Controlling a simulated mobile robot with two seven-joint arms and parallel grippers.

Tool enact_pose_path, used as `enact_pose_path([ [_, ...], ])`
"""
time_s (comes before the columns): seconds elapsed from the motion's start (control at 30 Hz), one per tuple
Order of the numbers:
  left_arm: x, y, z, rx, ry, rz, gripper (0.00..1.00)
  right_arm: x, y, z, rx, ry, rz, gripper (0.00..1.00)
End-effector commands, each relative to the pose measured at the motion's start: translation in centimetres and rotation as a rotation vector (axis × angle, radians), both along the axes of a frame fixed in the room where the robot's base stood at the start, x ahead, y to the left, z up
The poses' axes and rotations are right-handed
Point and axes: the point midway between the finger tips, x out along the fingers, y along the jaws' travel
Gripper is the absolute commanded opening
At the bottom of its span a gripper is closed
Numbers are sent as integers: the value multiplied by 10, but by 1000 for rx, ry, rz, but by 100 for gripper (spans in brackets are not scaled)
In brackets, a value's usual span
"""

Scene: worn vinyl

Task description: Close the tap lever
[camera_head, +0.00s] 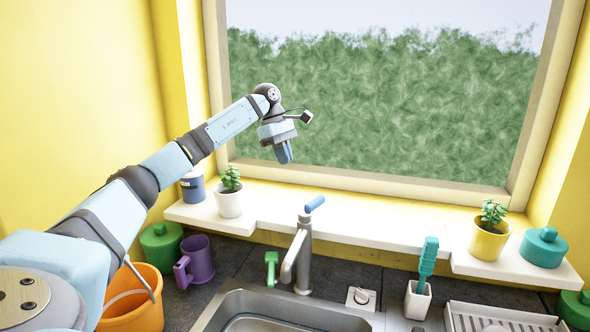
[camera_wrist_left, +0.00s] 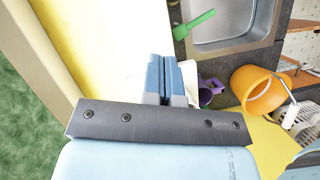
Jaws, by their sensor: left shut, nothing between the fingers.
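The tap (camera_head: 301,255) is a grey metal faucet behind the sink (camera_head: 290,318) in the head view. Its blue lever (camera_head: 315,203) sits on top and tilts up toward the right. My left gripper (camera_head: 285,157) is shut and empty, pointing down in front of the window, above and left of the lever and well apart from it. In the left wrist view its blue fingers (camera_wrist_left: 166,76) are together with nothing between them. The tap does not clearly show in the wrist view, but the sink (camera_wrist_left: 222,22) does. My right gripper is not in view.
A white sill holds a white potted plant (camera_head: 229,195), a blue jar (camera_head: 193,187), a yellow potted plant (camera_head: 489,233) and a teal pot (camera_head: 543,247). An orange bucket (camera_head: 135,305), purple mug (camera_head: 196,262), brush holder (camera_head: 417,299) and dish rack (camera_head: 500,318) flank the sink.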

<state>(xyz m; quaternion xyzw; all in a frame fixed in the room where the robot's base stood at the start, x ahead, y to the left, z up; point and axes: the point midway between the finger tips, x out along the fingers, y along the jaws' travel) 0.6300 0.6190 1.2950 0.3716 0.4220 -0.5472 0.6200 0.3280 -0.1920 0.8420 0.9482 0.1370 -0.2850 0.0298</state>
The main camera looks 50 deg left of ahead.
Motion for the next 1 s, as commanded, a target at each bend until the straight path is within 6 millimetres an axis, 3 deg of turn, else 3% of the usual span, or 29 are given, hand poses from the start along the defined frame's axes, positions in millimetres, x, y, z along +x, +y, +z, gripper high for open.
enact_pose_path([
  [0.43, 4, -35, -84, -2, 2, -2, 0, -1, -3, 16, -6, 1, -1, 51],
  [0.7, 9, -69, -80, -4, -1, -2, 0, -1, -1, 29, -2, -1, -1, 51],
  [1.0, 9, -74, -82, -3, -1, 0, 0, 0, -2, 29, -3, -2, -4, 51],
])
